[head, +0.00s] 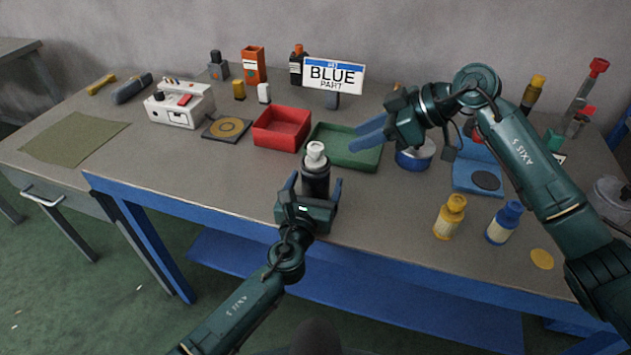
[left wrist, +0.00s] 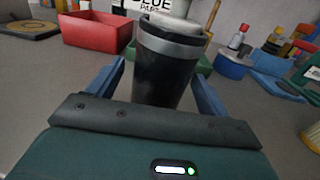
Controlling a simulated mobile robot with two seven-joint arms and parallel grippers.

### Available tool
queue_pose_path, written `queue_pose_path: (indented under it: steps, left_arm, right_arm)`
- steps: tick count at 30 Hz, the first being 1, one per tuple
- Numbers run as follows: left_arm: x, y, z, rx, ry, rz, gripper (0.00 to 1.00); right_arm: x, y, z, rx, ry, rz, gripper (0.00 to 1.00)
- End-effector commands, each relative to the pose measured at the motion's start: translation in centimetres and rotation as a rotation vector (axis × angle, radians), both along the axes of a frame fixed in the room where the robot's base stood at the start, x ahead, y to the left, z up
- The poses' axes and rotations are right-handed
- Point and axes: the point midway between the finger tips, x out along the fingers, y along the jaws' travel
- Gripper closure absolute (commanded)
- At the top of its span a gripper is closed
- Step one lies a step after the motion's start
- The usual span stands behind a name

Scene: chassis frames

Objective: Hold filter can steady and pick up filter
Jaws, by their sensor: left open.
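The filter can (head: 316,182) is a black cylinder standing upright near the front of the bench. A white knobbed piece (head: 316,153), apparently the filter, sits on its top. My open left gripper (head: 315,178) has its blue fingers on either side of the can.
A red tray (head: 282,128) and a green tray (head: 345,148) lie behind the can. A "BLUE PART" sign (head: 334,75) stands at the back. A blue round container (head: 415,158) is below my right wrist. Yellow (head: 449,217) and blue (head: 504,223) bottles stand front right. The bench's left front is clear.

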Motion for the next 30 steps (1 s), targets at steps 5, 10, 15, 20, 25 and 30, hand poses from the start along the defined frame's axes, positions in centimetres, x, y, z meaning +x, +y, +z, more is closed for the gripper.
queue_pose_path:
  steps: [5,10,15,20,25,30]
  left_arm:
    - [0.89,-0.26,0.03,-0.001,0.0,-0.001,0.21]
    - [0.96,-0.26,0.01,-0.001,0.0,-0.001,0.21]
    - [0.94,-0.25,0.0,-0.001,0.0,0.0,0.28]
    - [0.93,-0.23,-0.01,-0.001,0.001,0.0,0.41]
    - [0.92,-0.23,-0.01,-0.001,0.001,0.0,0.55]
    - [0.91,-0.23,-0.02,-0.001,0.001,0.0,0.69]
  right_arm:
    - [0.0,0.0,0.0,0.0,0.0,0.0,0.64]
    - [0.0,0.0,0.0,0.0,0.0,0.0,0.64]
    - [0.0,0.0,0.0,0.0,0.0,0.0,0.64]
    - [0.0,0.0,0.0,0.0,0.0,0.0,0.64]
    - [0.0,0.0,0.0,0.0,0.0,0.0,0.64]
    - [0.0,0.0,0.0,0.0,0.0,0.0,0.64]
